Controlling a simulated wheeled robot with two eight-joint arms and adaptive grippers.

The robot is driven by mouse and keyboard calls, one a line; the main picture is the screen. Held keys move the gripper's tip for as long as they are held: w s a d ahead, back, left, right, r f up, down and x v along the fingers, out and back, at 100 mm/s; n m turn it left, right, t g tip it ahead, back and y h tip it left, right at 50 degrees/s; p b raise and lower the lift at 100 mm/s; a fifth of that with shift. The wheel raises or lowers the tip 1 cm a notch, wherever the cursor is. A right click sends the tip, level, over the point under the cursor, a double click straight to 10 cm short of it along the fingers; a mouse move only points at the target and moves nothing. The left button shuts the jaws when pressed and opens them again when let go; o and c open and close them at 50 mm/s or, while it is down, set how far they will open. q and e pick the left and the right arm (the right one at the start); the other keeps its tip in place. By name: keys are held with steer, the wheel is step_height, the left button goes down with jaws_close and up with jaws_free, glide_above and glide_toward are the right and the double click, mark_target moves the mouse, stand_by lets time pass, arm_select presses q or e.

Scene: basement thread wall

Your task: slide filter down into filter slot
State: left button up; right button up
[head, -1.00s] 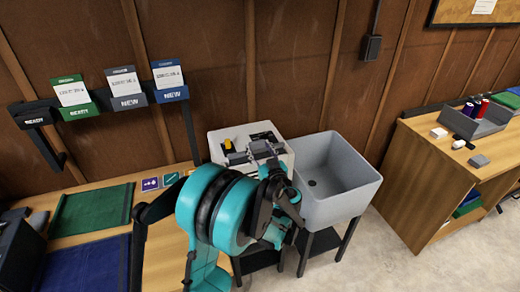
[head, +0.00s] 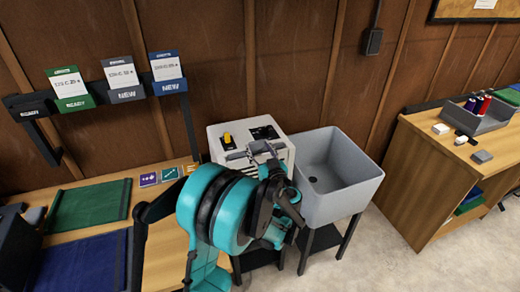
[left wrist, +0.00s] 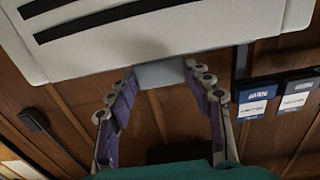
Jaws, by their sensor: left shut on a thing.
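My left gripper (head: 252,152) is at the front upper edge of a pale box-shaped machine (head: 216,146). In the left wrist view its two purple-padded fingers are shut on a flat light-grey piece (left wrist: 162,74), which looks like the filter. The grey piece lies against or just beside the edge of the machine's pale body (left wrist: 170,40); I cannot tell whether they touch. A dark opening (head: 264,132) on the machine's top may be the filter slot; I cannot tell whether the piece is in it. My arm hides much of the machine's front. My right gripper is not in view.
A yellow knob (head: 227,138) stands on the machine's top. A grey sink (head: 335,200) is close on the right. A wooden bench (head: 165,240) with green and blue mats is on the left, below a card rack (head: 125,96). A wooden cabinet (head: 415,185) stands far right.

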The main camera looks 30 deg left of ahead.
arm_select(q)
steer(key=o, duration=1.1)
steer(key=shift+o, duration=0.2)
steer(key=v, duration=1.2)
